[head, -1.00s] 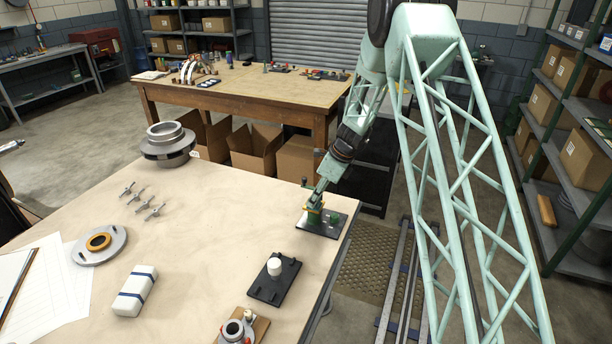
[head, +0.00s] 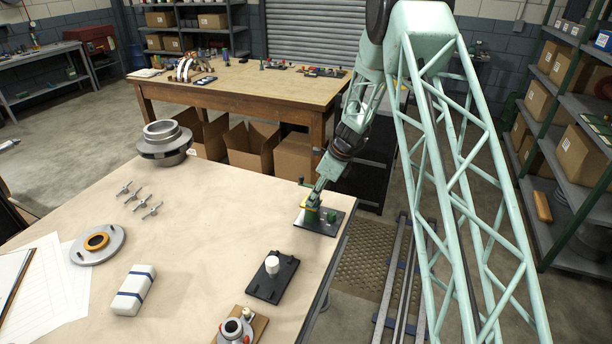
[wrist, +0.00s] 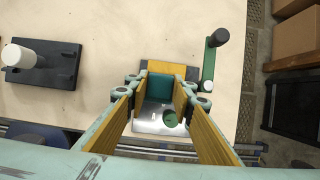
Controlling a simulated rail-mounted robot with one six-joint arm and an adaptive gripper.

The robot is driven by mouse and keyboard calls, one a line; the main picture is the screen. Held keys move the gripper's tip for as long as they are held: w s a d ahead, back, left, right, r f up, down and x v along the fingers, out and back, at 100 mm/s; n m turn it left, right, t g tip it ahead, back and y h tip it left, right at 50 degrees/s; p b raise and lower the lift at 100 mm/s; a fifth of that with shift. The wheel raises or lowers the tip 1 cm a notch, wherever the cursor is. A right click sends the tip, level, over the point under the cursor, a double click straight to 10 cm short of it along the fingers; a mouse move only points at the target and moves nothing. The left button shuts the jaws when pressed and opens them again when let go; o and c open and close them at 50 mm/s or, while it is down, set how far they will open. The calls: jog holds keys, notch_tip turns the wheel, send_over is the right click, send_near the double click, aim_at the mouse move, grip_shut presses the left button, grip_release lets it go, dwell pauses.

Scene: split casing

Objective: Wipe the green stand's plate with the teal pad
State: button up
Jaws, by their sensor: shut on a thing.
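The green stand (head: 331,217) is on a dark base near the table's right edge, with a green lever and dark knob (wrist: 212,60) beside it in the wrist view. My gripper (head: 312,212) is over the stand, pointing down. In the wrist view its two yellow-faced fingers (wrist: 160,95) are shut on the teal pad (wrist: 160,87). Below the pad in that view is a pale, shiny plate (wrist: 146,125) with a green round knob on it. The pad's underside is hidden, so I cannot tell whether it touches the plate.
A black base with a white cylinder (head: 272,264) stands nearer on the table. A white block with blue bands (head: 133,290), a flanged disc (head: 98,244) and several small metal pieces lie to the left. A large grey ring part (head: 164,145) stands at the back. The middle is clear.

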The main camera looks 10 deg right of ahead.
jog(key=shift+s+d, duration=0.45)
jog(key=shift+d, duration=0.25)
jog(key=shift+r, duration=0.15)
jog(key=shift+w+a+p, duration=0.4)
jog(key=shift+w+a, duration=0.05)
jog(key=shift+a, duration=0.3)
jog(key=shift+w+a+p, duration=0.45)
jog(key=shift+w+a, duration=0.05)
jog(key=shift+a, duration=0.3)
jog(key=shift+w+a+p, duration=0.4)
jog(key=shift+w+a, duration=0.05)
jog(key=shift+a, duration=0.3)
jog(key=shift+w+a, duration=0.25)
jog(key=shift+a, duration=0.05)
jog(key=shift+w+a+r+p, duration=0.1)
jog(key=shift+a+p, duration=0.05)
jog(key=shift+p, duration=0.3)
notch_tip(320, 180, up, 3)
jog(key=shift+r+p, duration=0.2)
jog(key=shift+p, duration=0.6)
jog(key=shift+r, duration=0.2)
notch_tip(320, 180, up, 4)
jog(key=p, duration=0.3)
jog(key=shift+f, duration=0.1)
